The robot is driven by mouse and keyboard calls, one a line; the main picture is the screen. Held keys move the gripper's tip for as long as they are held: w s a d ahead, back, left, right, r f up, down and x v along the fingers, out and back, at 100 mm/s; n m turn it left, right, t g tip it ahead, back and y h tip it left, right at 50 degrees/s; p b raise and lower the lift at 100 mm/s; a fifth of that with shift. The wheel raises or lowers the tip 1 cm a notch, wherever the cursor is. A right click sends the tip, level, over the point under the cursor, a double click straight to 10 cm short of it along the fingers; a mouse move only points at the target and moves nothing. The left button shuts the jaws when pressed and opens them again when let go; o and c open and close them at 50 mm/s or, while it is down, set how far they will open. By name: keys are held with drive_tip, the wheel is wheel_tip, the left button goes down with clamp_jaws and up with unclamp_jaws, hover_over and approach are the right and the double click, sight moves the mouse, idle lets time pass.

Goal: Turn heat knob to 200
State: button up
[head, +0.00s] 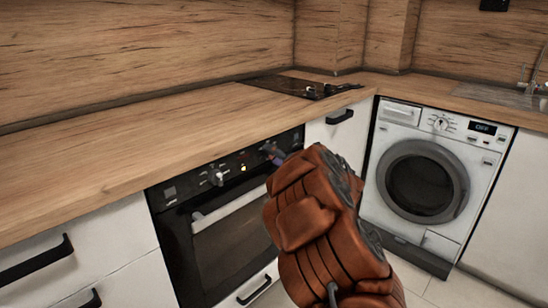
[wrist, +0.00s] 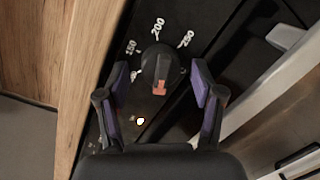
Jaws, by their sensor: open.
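In the wrist view the heat knob (wrist: 152,62) is a black round knob with an orange-red mark (wrist: 160,88) on its lower side. White numbers 150, 200 (wrist: 158,27) and 250 arc above it on the black panel. The orange mark is on the side away from the 200. My gripper (wrist: 159,78) is open, with one purple-padded finger on each side of the knob. A gap shows between each pad and the knob, so I see no contact.
The oven (head: 235,245) has another knob (head: 216,178) farther left and a lit indicator (head: 243,168). Its handle bar (head: 228,208) runs below the panel. The wooden counter (head: 140,125) lies above, with a hob (head: 300,87). A washing machine (head: 385,215) stands right.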

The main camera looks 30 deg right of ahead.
drive_tip(key=shift+w, duration=0.1)
drive_tip(key=c, duration=1.1)
drive_tip(key=shift+c, duration=0.2)
